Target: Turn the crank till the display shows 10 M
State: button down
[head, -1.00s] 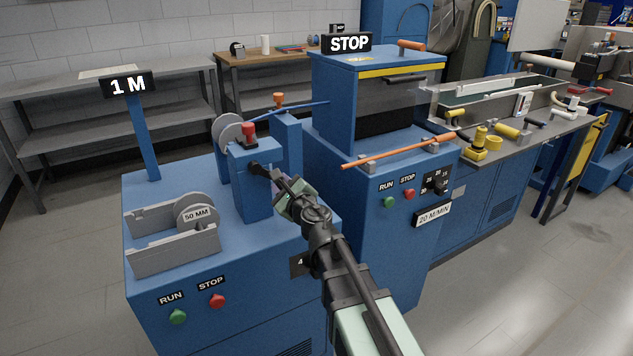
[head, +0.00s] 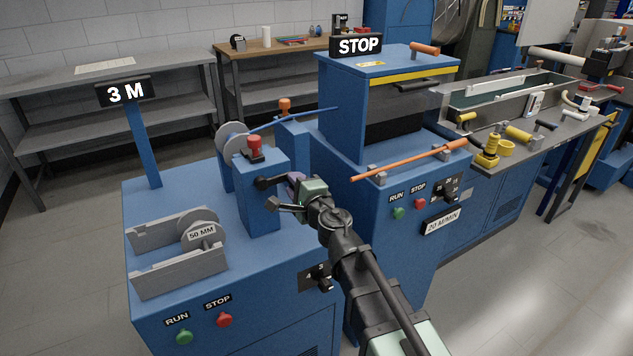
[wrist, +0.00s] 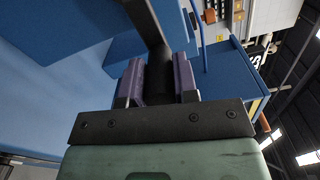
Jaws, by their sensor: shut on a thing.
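The display (head: 126,91) on a blue post at the left reads "3 M". The crank (head: 268,183) is a dark arm on the side of the blue post (head: 259,205) with the red knob on top. My gripper (head: 298,186) is beside that post, at the crank's outer end. In the wrist view, my gripper's purple finger pads (wrist: 158,80) close on the dark crank handle (wrist: 159,75) from both sides. The fingers hide part of the handle in the head view.
A grey wheel marked "50 MM" (head: 201,233) sits between grey plates at the front left. A blue machine with a "STOP" sign (head: 356,45) and an orange bar (head: 410,160) stands close on the right. Green and red buttons (head: 224,320) are on the front.

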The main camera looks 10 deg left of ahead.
dwell(0.4)
jog(key=c, duration=0.9)
grip_release()
